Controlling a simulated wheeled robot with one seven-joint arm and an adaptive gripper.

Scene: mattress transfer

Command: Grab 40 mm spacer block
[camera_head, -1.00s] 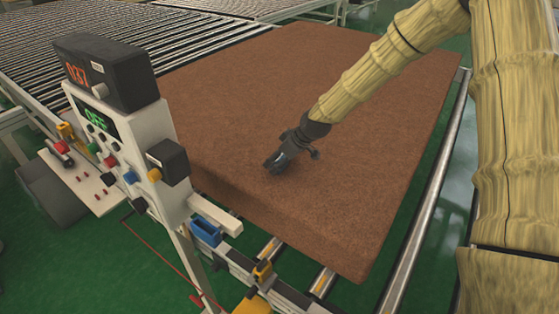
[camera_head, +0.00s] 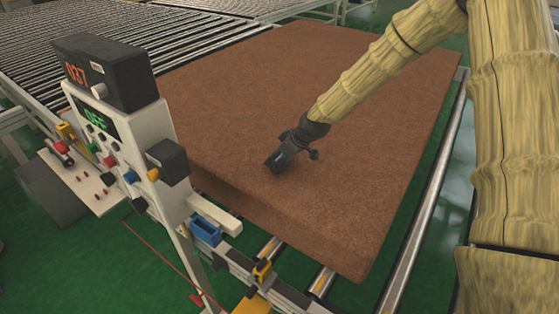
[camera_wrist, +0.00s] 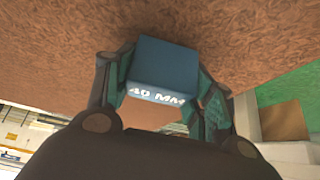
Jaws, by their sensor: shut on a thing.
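The 40 mm spacer block (camera_wrist: 163,65) is a dark blue block with "40 MM" in white on one face. In the wrist view it sits between the two fingers of my gripper (camera_wrist: 165,85), which is shut on it. In the head view my gripper (camera_head: 277,163) is over the middle of the brown mattress (camera_head: 330,95), close above its top; whether it touches cannot be told. The block cannot be made out in the head view.
A control panel (camera_head: 130,150) with knobs and red and green displays stands at the left. A blue holder (camera_head: 206,231) is fixed below it. Roller conveyors (camera_head: 170,50) lie behind, and a metal rail (camera_head: 425,215) runs along the mattress's right side.

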